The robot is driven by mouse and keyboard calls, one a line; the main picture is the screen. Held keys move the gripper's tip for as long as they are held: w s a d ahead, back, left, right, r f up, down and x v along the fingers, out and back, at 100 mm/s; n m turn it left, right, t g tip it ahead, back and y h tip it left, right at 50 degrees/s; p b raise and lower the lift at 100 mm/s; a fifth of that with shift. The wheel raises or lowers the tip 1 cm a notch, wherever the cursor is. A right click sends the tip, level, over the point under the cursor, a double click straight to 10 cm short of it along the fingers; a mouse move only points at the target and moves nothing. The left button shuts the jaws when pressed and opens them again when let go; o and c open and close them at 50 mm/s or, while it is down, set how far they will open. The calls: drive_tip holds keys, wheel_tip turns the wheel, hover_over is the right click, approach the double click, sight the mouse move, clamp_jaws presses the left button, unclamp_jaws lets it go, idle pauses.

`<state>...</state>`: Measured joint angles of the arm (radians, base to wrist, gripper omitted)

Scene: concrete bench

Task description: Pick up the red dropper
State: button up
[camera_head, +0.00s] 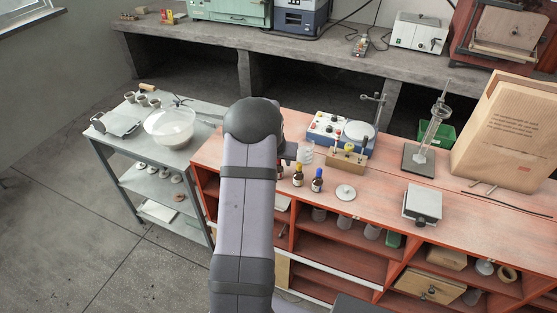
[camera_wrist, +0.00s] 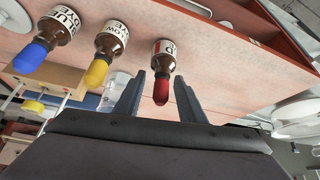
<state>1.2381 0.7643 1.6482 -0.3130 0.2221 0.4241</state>
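The red dropper (camera_wrist: 161,90) is a red rubber bulb on top of a brown bottle (camera_wrist: 163,58) with a white label, seen in the wrist view. My gripper (camera_wrist: 160,82) is open, with one dark finger on each side of the red bulb in the picture. Gaps show between the bulb and both fingers. I cannot tell how far the fingertips are from the bottle in depth. In the head view my arm covers most of the gripper (camera_head: 288,152), and I cannot make out the red dropper there.
Brown bottles with a yellow dropper (camera_head: 298,175) and a blue dropper (camera_head: 317,179) stand beside it on the red-brown bench (camera_head: 375,190). A wooden rack (camera_head: 345,160) and a hotplate device (camera_head: 328,130) stand behind. A white lidded dish (camera_head: 346,192) lies to the right.

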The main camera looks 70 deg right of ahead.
drive_tip(key=c, duration=0.7)
drive_tip(key=shift+c, duration=0.2)
drive_tip(key=shift+r, duration=0.1)
wheel_tip(320, 180, up, 15)
drive_tip(key=p, duration=0.1)
idle(0.9)
